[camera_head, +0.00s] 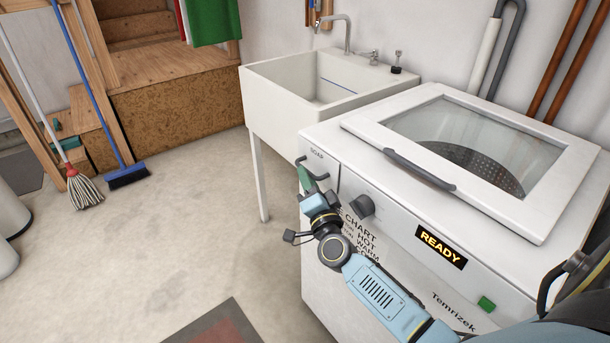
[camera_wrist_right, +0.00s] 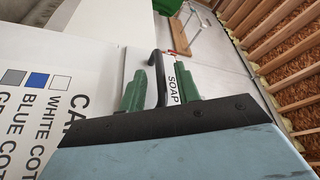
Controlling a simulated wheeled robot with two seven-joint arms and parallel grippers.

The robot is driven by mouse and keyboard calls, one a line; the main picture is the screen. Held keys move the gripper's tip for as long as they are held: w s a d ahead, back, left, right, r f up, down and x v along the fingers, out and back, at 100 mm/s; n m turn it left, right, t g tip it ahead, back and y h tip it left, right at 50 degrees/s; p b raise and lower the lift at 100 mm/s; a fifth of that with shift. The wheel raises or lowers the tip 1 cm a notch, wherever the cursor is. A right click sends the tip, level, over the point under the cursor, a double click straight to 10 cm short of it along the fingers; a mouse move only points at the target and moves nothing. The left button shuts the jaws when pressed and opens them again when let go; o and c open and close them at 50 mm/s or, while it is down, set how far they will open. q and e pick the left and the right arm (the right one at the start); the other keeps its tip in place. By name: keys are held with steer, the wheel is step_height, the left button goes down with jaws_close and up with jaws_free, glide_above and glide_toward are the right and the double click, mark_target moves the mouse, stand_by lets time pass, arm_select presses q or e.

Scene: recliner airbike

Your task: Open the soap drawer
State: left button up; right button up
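The soap drawer (camera_head: 323,164) is at the upper left corner of the white washing machine's front (camera_head: 312,245), and its front looks flush with the panel. Its black handle (camera_wrist_right: 157,72) shows in the right wrist view, beside the SOAP label (camera_wrist_right: 172,84). My right gripper (camera_head: 308,178) is at the drawer. In the right wrist view, the green fingers of the right gripper (camera_wrist_right: 164,88) are apart, with the handle between them and gaps visible. Contact cannot be told. My left gripper is not in view.
A dark knob (camera_head: 361,206) and a READY display (camera_head: 441,247) are right of the drawer. The machine's glass lid (camera_head: 460,140) is on top. A white sink (camera_head: 290,105) stands behind left. The floor (camera_head: 185,230) left of the machine is mostly clear.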

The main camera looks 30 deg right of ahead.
steer(key=shift+x, duration=1.3)
steer(key=shift+c, duration=0.4)
jaws_close()
